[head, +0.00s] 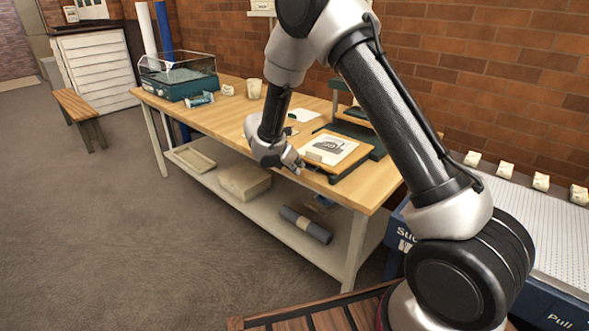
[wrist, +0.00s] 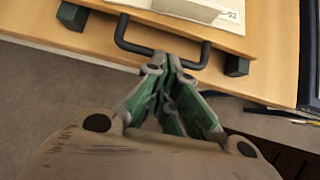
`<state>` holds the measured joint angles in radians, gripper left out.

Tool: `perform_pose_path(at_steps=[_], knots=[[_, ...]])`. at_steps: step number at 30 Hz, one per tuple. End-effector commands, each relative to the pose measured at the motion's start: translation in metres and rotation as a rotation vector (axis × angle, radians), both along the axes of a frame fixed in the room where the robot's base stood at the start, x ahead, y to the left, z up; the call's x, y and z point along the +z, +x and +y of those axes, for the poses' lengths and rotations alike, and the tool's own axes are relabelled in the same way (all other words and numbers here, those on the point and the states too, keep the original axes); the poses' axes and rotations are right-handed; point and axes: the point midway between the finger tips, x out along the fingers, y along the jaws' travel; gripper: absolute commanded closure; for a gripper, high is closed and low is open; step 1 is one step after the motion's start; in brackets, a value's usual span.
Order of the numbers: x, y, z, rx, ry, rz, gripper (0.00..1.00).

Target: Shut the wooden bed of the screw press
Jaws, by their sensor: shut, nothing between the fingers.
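The screw press (head: 350,126) stands on the wooden table against the brick wall, partly hidden behind my arm. Its wooden bed (head: 343,171) sticks out towards the table's front edge, with a printed sheet (head: 332,148) lying on it. In the wrist view the front of the bed (wrist: 232,40) carries a dark bar handle (wrist: 124,36). My gripper (head: 299,167) is at the front of the bed. In the wrist view my gripper (wrist: 168,68) is shut and empty, its fingertips right by the handle's bar. I cannot tell whether they touch it.
Dark green feet of the press (wrist: 237,66) flank the handle. A glass-topped case (head: 180,78) and a cup (head: 254,88) stand farther left on the table. The lower shelf holds a box (head: 243,181) and a grey roll (head: 306,225). The floor in front is clear.

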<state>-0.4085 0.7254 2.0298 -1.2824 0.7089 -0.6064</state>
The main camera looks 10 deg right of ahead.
Motion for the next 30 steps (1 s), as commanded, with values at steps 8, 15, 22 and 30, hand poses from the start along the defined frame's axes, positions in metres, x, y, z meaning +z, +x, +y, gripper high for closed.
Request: perform_pose_path(at_steps=[8,15,22,30], knots=[[0.0,0.03,-0.047,-0.007,0.001,-0.002,1.0],[0.0,0.063,-0.096,-0.007,0.001,-0.001,1.0],[0.0,0.088,-0.132,-0.004,0.001,-0.001,1.0],[0.0,0.103,-0.154,-0.001,0.0,0.0,1.0]])
